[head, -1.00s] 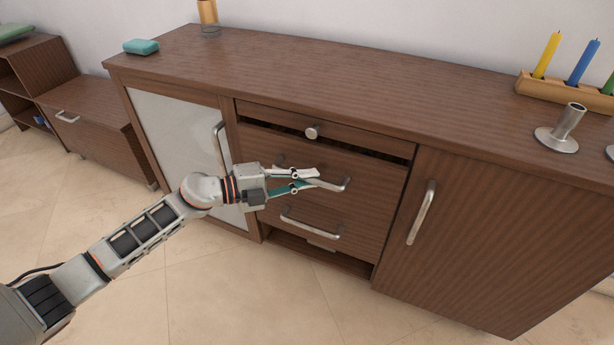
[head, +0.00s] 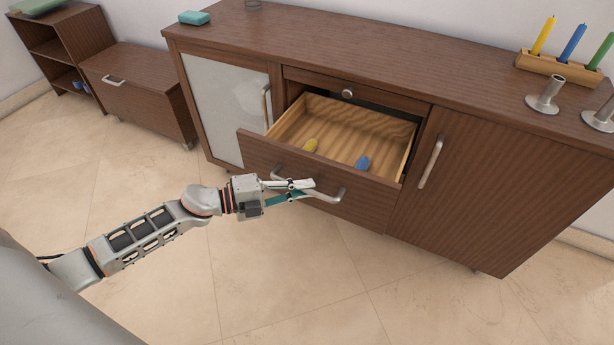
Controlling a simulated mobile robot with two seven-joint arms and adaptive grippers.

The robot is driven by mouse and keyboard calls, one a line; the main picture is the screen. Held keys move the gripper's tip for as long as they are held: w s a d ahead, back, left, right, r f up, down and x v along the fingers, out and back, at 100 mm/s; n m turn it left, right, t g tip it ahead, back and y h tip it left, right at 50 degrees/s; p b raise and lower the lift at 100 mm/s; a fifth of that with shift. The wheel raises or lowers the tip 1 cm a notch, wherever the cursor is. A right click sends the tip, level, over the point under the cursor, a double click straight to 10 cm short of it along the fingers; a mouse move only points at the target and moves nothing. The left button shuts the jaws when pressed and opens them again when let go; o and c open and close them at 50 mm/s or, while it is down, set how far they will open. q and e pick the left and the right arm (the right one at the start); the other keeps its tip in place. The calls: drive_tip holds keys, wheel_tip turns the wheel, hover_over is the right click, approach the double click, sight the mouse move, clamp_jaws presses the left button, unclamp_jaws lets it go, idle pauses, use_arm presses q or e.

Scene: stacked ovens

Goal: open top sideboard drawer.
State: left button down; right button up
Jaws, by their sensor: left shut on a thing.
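The brown wooden sideboard (head: 470,160) has a drawer (head: 374,196) below a slim panel with a round knob (head: 347,93). This drawer is pulled well out, showing its pale wooden inside. The lower drawer is hidden behind the open one. My right gripper is not in view.
A door with a bar handle (head: 430,163) is right of the drawer; a glass-fronted door (head: 216,112) is left. Candles in a wooden holder (head: 553,68) and metal candlesticks (head: 546,97) stand on top. A low cabinet (head: 140,90) stands left. The tiled floor in front is clear.

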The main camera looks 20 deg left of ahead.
use_arm(q)
drive_tip(key=s, duration=0.3)
drive_tip(key=shift+s+a+p, duration=0.1)
drive_tip(key=shift+s+p, duration=0.05)
drive_tip(key=shift+p, duration=0.15)
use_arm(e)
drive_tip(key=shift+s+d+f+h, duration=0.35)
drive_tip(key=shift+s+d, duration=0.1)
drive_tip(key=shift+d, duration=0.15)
use_arm(q)
drive_tip(key=c, duration=2)
unclamp_jaws()
drive_tip(key=shift+c, duration=0.2)
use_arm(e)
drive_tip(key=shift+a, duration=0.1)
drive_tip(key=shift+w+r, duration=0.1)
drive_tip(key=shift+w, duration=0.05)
